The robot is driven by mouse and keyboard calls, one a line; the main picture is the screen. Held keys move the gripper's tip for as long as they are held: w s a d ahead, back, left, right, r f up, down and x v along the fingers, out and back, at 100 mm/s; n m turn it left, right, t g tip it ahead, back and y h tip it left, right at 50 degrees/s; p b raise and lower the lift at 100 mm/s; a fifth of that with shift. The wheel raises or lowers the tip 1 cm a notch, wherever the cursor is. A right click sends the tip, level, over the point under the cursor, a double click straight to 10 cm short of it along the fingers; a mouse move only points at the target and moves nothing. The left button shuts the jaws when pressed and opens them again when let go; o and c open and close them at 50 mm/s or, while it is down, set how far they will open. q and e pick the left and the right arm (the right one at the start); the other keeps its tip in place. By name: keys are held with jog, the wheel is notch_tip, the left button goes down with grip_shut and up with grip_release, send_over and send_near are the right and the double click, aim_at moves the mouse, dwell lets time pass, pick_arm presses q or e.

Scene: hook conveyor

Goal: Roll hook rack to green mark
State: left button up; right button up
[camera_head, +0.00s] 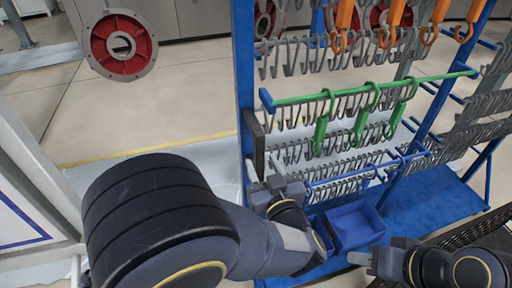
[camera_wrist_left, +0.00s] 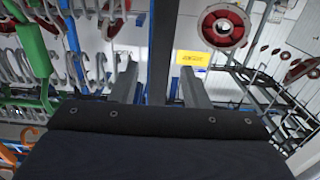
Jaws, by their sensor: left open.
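The hook rack has a blue upright post (camera_head: 243,60) and a blue base (camera_head: 440,203), with rows of grey, green and orange hooks. A black handle (camera_head: 256,142) is fixed low on the near post. My left gripper (camera_head: 266,176) is just below the handle. In the left wrist view its open fingers (camera_wrist_left: 157,78) stand on either side of a dark upright (camera_wrist_left: 163,40); I cannot tell whether they touch it. My right gripper (camera_head: 362,258) is low at the right and its jaws are unclear. No green floor mark shows.
A blue bin (camera_head: 355,226) sits on the rack's base near my left forearm. A red and grey wheel-like part (camera_head: 120,45) hangs at the upper left. A yellow line (camera_head: 150,149) crosses the floor. Open floor (camera_head: 190,100) lies left of the rack.

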pick_arm(q)
jog(key=x, duration=0.5)
jog(key=shift+w, duration=0.1)
grip_shut()
